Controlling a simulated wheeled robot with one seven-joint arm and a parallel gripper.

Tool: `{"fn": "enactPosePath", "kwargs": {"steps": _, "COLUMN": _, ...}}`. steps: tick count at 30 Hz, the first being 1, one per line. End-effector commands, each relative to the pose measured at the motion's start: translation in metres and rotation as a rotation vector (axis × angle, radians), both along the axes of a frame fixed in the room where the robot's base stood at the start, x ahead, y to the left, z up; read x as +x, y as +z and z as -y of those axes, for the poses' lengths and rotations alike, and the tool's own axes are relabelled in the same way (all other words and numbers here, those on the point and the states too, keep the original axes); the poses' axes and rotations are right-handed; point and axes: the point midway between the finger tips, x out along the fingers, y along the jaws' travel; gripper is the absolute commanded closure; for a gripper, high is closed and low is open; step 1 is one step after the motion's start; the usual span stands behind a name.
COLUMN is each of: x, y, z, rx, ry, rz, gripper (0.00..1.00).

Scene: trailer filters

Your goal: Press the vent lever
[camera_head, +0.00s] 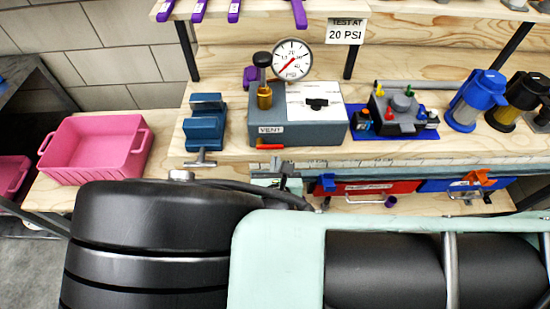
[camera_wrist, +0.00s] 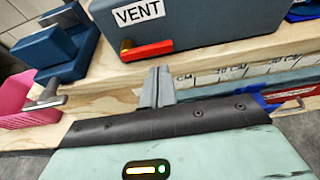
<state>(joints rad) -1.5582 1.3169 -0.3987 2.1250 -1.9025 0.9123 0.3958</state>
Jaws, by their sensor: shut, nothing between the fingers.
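The vent lever (camera_head: 270,146) is a short red handle low on the front of a grey-blue box (camera_head: 320,135) with a "VENT" label and a pressure gauge (camera_head: 291,60). In the wrist view the red vent lever (camera_wrist: 150,50) sticks out from a brass fitting under the label, lying nearly level with a slight tilt. My gripper (camera_head: 283,167) is in front of the box, close to the lever and below it in the picture. In the wrist view my gripper (camera_wrist: 159,74) has its grey fingers together and empty, just below the lever, with a small gap showing.
A blue vise (camera_head: 205,122) stands left of the box, its handle over the bench edge. A pink bin (camera_head: 95,148) is further left. A fixture with small coloured parts (camera_head: 399,108) and blue-capped filter (camera_head: 470,100) stand right. Red and blue drawers are below the bench.

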Motion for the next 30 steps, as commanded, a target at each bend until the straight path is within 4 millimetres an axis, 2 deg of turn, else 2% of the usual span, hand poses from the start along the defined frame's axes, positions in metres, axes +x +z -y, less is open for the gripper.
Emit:
{"fn": "enactPosePath", "kwargs": {"steps": 3, "x": 0.016, "y": -0.009, "z": 0.001, "rx": 0.002, "ry": -0.002, "rz": 0.001, "gripper": 1.00}}
{"fn": "enactPosePath", "kwargs": {"steps": 9, "x": 0.029, "y": -0.011, "z": 0.001, "rx": 0.001, "ry": 0.000, "rz": -0.001, "gripper": 1.00}}
{"fn": "enactPosePath", "kwargs": {"steps": 30, "x": 0.031, "y": -0.008, "z": 0.001, "rx": -0.054, "ry": 0.001, "rz": -0.003, "gripper": 1.00}}
